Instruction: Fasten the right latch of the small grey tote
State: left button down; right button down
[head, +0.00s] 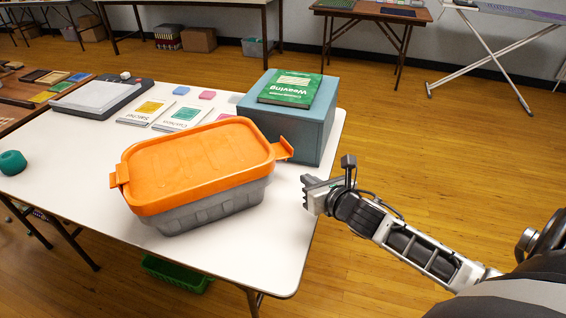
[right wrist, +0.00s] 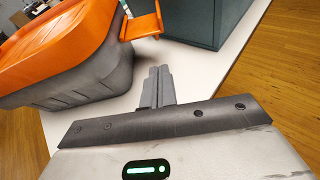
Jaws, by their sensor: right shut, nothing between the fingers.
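The small grey tote (head: 205,206) stands on the white table with its orange lid (head: 200,160) on top. Its right latch (head: 284,149) is orange and sticks out from the lid's right end, swung up and away from the grey wall. The latch also shows in the right wrist view (right wrist: 141,24). The left latch (head: 119,175) juts out at the other end. My right gripper (head: 305,190) is shut and empty, to the right of the tote and nearer than the right latch, apart from it. In the right wrist view its fingers (right wrist: 158,88) are together below the latch. My left gripper is not in view.
A blue-grey box (head: 300,125) with a green book (head: 290,88) on it stands close behind the right latch. Booklets (head: 183,117) lie behind the tote. The white table's (head: 275,265) right edge is near my right gripper; its front right corner is clear.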

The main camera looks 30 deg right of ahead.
jog(key=x, duration=1)
jog(key=shift+f+b, duration=0.1)
jog(key=shift+b, duration=0.3)
jog(key=shift+a, duration=0.1)
